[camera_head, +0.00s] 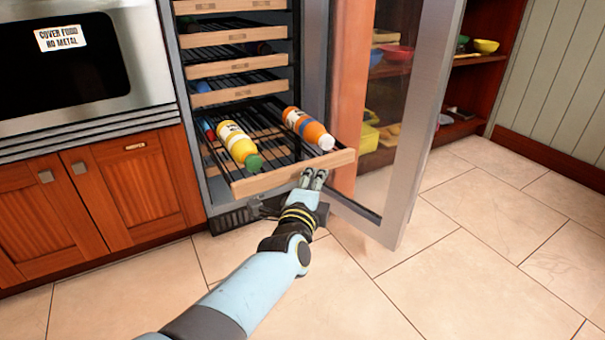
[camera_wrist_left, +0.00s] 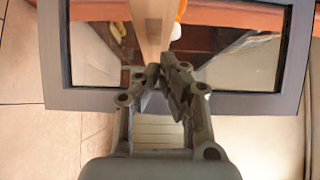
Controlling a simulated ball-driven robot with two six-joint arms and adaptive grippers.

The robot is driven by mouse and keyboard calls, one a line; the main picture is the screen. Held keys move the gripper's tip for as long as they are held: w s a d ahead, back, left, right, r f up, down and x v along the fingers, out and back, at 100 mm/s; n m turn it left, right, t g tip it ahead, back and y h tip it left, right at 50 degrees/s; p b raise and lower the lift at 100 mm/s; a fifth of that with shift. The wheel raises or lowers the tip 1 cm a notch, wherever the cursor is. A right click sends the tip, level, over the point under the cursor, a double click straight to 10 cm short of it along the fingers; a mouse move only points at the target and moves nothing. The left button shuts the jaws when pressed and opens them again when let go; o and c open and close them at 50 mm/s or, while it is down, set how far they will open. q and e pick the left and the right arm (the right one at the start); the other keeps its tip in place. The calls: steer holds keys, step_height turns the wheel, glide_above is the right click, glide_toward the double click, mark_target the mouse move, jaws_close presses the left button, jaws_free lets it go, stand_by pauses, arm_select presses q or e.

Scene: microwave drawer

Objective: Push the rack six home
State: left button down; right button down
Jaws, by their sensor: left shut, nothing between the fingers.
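The pulled-out rack (camera_head: 265,182) is a black wire shelf with a pale wooden front, low in the open cooler. A yellow bottle with a green cap (camera_head: 238,146) and an orange bottle with a white label (camera_head: 307,128) lie on it. My left gripper (camera_head: 314,175) is shut and empty, at the wooden front near its right end. In the left wrist view the fingertips (camera_wrist_left: 162,72) are together at the end of the wooden strip (camera_wrist_left: 151,28); I cannot tell whether they touch it. My right gripper is out of view.
The glass door (camera_head: 392,130) stands open just right of the rack. Several other racks (camera_head: 235,67) sit pushed in above. Wooden cabinets (camera_head: 100,195) and a microwave (camera_head: 75,62) are at left. The tiled floor (camera_head: 470,265) in front is clear.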

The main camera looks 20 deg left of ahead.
arm_select(q)
steer(key=shift+w+a, duration=0.25)
steer(key=shift+a, duration=0.1)
